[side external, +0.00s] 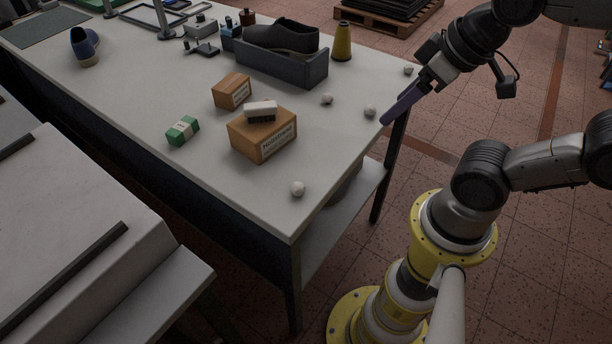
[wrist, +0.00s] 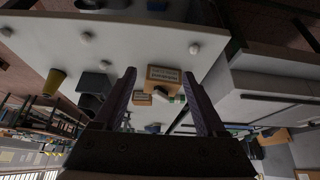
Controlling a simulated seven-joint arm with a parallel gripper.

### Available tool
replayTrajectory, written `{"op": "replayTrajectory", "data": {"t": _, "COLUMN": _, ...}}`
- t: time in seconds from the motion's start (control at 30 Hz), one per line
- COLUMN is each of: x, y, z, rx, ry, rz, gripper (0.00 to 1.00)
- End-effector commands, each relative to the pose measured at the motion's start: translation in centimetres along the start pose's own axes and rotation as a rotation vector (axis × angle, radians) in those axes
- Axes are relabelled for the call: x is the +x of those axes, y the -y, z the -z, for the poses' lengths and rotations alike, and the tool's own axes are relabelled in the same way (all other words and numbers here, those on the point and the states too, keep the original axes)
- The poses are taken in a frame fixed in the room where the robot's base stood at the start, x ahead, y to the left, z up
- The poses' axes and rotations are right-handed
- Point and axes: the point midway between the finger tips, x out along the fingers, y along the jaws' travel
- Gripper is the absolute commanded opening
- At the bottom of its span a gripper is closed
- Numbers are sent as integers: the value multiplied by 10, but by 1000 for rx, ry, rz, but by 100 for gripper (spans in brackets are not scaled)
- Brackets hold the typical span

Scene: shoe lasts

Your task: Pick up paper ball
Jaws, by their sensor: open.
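Several small white crumpled paper balls lie apart on the white table. In the side view one paper ball (side external: 297,188) is near the front corner, another (side external: 370,111) is near the right edge, and a third (side external: 327,99) is further in. In the wrist view one paper ball (wrist: 194,48) is right of centre and another (wrist: 87,37) is at upper left. My gripper (side external: 388,119), with purple fingers, appears at the table's right edge in the side view. The wrist view shows my gripper (wrist: 159,72) open, with its fingers wide apart and no ball between them.
Two cardboard boxes, the larger one (side external: 263,137) with a brush (side external: 261,111) on top, stand mid-table. A green-and-white block (side external: 183,131) is left of them. A grey bin (side external: 282,65) with a dark shoe and a yellow cone (side external: 342,42) stand behind. The front right tabletop is mostly clear.

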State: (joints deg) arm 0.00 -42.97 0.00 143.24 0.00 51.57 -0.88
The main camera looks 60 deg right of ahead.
Motion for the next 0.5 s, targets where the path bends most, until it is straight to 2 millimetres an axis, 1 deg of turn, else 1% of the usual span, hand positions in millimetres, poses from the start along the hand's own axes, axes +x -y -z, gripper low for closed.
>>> {"op": "replayTrajectory", "data": {"t": 0.07, "x": 0, "y": 0, "z": 0, "rx": -52, "ry": 2, "rz": 1, "gripper": 74}}
{"op": "replayTrajectory", "data": {"t": 0.13, "x": -3, "y": 1, "z": 2, "rx": -144, "ry": -3, "rz": 5, "gripper": 74}}
{"op": "replayTrajectory", "data": {"t": 0.2, "x": -7, "y": 3, "z": 12, "rx": -273, "ry": -11, "rz": 12, "gripper": 74}}
{"op": "replayTrajectory", "data": {"t": 0.27, "x": -7, "y": 6, "z": 24, "rx": -408, "ry": 4, "rz": 29, "gripper": 74}}
{"op": "replayTrajectory", "data": {"t": 0.3, "x": -6, "y": 9, "z": 33, "rx": -506, "ry": 17, "rz": 45, "gripper": 74}}
{"op": "replayTrajectory", "data": {"t": 0.37, "x": 0, "y": 16, "z": 47, "rx": -654, "ry": 41, "rz": 76, "gripper": 74}}
{"op": "replayTrajectory", "data": {"t": 0.47, "x": 18, "y": 30, "z": 72, "rx": -907, "ry": 97, "rz": 154, "gripper": 74}}
{"op": "replayTrajectory", "data": {"t": 0.5, "x": 28, "y": 38, "z": 82, "rx": -1005, "ry": 119, "rz": 191, "gripper": 74}}
